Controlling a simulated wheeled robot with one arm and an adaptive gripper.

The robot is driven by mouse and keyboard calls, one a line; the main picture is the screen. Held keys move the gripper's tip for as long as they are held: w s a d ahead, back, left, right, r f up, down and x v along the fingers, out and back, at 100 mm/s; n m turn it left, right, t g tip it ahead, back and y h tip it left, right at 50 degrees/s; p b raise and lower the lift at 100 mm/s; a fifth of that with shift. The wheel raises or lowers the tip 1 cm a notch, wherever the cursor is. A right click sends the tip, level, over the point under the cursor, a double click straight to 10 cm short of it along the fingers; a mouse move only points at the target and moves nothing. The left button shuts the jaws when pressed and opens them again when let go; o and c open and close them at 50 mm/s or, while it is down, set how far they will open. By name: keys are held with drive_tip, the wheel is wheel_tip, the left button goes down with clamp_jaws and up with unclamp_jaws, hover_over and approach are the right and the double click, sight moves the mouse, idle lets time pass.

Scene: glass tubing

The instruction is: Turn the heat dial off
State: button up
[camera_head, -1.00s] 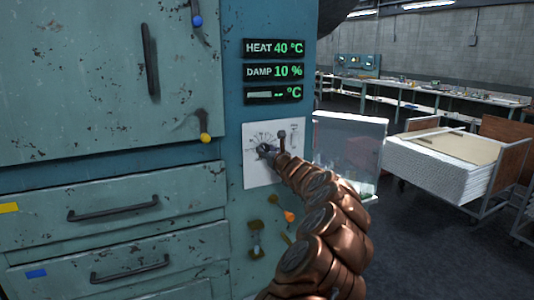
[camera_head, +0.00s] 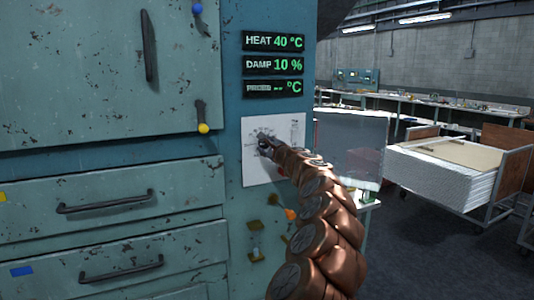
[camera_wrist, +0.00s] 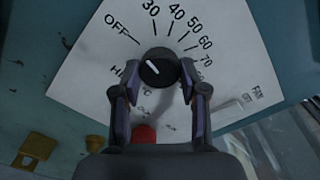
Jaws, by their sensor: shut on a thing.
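The heat dial (camera_wrist: 157,67) is a round black knob with a white pointer line, on a white panel (camera_head: 250,173) on the teal machine. In the wrist view its pointer leans to the upper left, roughly toward the printed OFF mark (camera_wrist: 117,27). My gripper (camera_wrist: 159,73) is shut on the dial, one finger on each side of it. In the head view my gripper (camera_head: 268,146) is at the panel and mostly hides the dial. The HEAT display (camera_head: 274,41) reads 40 °C.
A DAMP display (camera_head: 274,65) reads 10 %. A FAN marking (camera_wrist: 257,95) is at the panel's right. A red part (camera_wrist: 144,134) shows beneath the gripper. A cart with stacked white sheets (camera_head: 440,178) stands to the right.

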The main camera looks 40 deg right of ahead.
drive_tip(key=shift+n+b, duration=0.8)
drive_tip(key=shift+n, duration=0.3)
drive_tip(key=o, duration=1.1)
drive_tip(key=shift+o, duration=0.2)
drive_tip(key=shift+s, duration=0.15)
